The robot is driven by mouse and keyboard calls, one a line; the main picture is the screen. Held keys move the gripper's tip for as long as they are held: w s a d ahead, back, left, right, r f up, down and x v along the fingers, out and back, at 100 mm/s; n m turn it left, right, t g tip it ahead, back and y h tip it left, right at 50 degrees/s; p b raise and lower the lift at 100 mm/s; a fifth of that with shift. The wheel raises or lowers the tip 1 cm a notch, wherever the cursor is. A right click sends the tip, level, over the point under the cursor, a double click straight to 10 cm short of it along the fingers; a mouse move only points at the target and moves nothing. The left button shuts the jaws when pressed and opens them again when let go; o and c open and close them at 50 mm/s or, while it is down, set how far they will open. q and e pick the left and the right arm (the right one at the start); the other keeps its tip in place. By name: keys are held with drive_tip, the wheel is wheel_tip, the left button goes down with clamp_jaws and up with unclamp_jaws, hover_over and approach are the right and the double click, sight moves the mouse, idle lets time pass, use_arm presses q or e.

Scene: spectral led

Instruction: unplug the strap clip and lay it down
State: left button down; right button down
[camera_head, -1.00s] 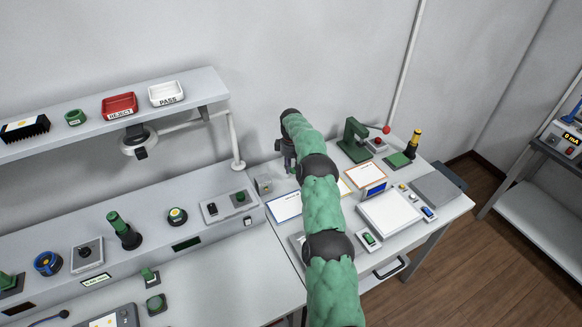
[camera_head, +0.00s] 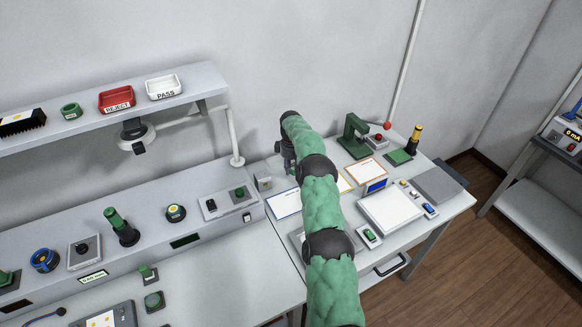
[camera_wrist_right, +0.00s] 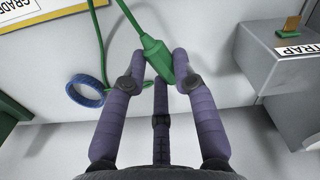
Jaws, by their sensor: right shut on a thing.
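My right gripper (camera_wrist_right: 160,68) is shut on a green clip (camera_wrist_right: 154,52), with its fingers around the clip's lower end. A green cord (camera_wrist_right: 102,45) runs from the clip and loops to the left. My left gripper is not in view.
A blue ring (camera_wrist_right: 86,90) lies by the cord. White-topped cards (camera_head: 284,204) lie on the bench near the box. A green press (camera_head: 355,136) and a white panel (camera_head: 391,209) stand farther right. A raised console (camera_head: 150,235) borders the left.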

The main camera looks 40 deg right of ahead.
drive_tip(key=shift+f+b, duration=1.3)
drive_tip(key=shift+f, duration=0.75)
drive_tip(key=c, duration=0.9)
unclamp_jaws()
drive_tip(key=shift+r, duration=0.15)
drive_tip(key=shift+r+p, duration=0.55)
drive_tip(key=shift+r, duration=0.9)
wheel_tip(320, 180, up, 12)
drive_tip(key=shift+f, duration=0.1)
